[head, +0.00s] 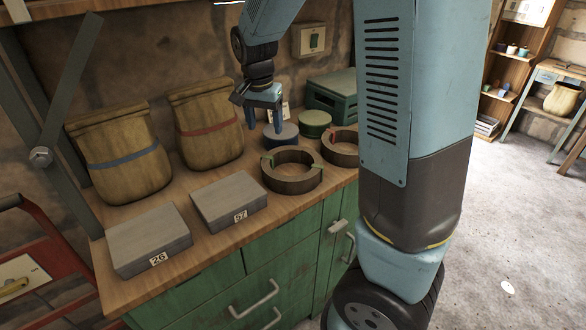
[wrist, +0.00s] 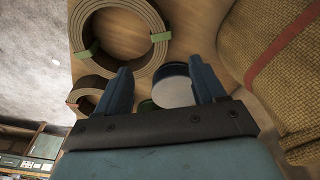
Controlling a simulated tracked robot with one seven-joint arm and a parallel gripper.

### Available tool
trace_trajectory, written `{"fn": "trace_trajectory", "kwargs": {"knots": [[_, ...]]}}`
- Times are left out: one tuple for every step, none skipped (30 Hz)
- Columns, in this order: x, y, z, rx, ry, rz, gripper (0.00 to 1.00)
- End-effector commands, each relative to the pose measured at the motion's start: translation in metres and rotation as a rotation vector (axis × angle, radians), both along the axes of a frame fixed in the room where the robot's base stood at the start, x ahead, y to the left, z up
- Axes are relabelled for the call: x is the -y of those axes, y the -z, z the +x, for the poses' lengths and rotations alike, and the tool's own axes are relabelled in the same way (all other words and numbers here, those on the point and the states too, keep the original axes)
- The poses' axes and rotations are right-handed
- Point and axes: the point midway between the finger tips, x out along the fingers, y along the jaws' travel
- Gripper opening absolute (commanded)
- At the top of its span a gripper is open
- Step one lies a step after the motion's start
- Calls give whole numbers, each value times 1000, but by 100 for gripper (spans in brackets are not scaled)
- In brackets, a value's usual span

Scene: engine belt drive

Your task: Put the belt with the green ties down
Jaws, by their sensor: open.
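The belt with the green ties (head: 290,186) is a dark brown coil lying flat on the wooden worktop. It has two green ties, and in the wrist view the coil (wrist: 78,35) shows at the upper left. My gripper (head: 264,122) is open and empty, with its fingers pointing down behind and left of the belt, clear of it. In the wrist view the gripper (wrist: 160,70) has nothing between its fingers. A round blue-sided tin with a grey top (wrist: 174,88) lies beyond the fingers, near the right one.
A second coiled belt (head: 342,155) with a red tie lies right of the first. A green round tin (head: 315,124) and green box (head: 333,95) stand behind. Two sacks (head: 118,155) (head: 207,125) line the wall.

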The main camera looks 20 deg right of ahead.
Motion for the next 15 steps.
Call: {"fn": "trace_trajectory", "kwargs": {"knots": [[1,9,0,-3,0,-1,69],[1,14,0,-4,0,-2,69],[2,21,0,-5,0,-1,69],[2,27,1,-4,0,-2,69],[3,32,2,-4,0,-2,69],[3,39,3,-4,0,-2,69],[4,44,3,-5,1,-2,69],[4,49,3,-3,0,-1,69],[4,54,4,-3,0,-1,69],[5,58,4,-3,0,-1,69],[5,62,5,-2,0,-1,69],[5,65,5,-2,0,-1,69],[5,68,5,-1,0,0,69],[5,69,6,-1,-1,0,69],[5,71,6,-1,-1,1,69]]}}
